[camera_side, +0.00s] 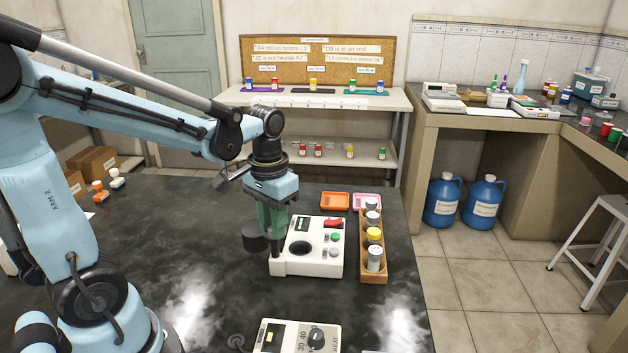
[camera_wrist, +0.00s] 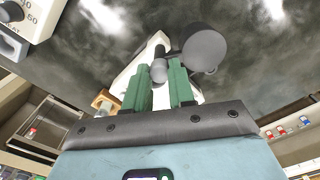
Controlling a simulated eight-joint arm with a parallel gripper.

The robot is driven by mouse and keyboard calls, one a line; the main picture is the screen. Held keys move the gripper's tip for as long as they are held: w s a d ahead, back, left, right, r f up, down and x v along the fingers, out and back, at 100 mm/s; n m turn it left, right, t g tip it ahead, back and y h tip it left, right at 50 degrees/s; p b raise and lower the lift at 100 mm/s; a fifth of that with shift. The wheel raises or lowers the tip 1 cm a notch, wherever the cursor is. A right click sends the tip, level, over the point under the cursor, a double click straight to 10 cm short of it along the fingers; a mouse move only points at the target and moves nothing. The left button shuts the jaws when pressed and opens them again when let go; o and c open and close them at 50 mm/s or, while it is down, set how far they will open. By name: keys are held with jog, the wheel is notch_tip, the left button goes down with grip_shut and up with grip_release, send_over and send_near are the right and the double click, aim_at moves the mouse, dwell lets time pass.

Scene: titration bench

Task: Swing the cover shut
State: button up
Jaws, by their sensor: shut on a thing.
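A white instrument (camera_side: 322,266) stands on the dark bench, with a round dark well (camera_side: 300,248) in its top, a red switch and coloured buttons. The dark round cover (camera_side: 254,242) is out at the instrument's left edge, clear of the well, which is uncovered. In the wrist view the cover (camera_wrist: 206,46) shows as a dark disc just beyond my fingers. My gripper (camera_side: 272,222) has green fingers and points down beside the cover. In the wrist view its fingers (camera_wrist: 160,84) close around a grey rounded grip (camera_wrist: 158,70) by the disc. Their exact contact is partly hidden.
A wooden rack (camera_side: 372,274) with capped vials stands close to the instrument's right side. An orange tray (camera_side: 335,201) and a pink tray (camera_side: 362,198) lie behind. A white dial unit (camera_side: 296,338) is at the front.

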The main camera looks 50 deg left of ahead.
jog(key=m, duration=1.1)
jog(key=shift+o, duration=0.2)
jog(key=shift+m, duration=0.3)
jog(key=shift+c, duration=0.2)
jog(key=m, duration=0.5)
jog(key=shift+m, duration=0.4)
jog(key=m, duration=0.5)
jog(key=shift+m, duration=0.4)
jog(key=o, duration=1.4)
jog(key=shift+r, duration=0.1)
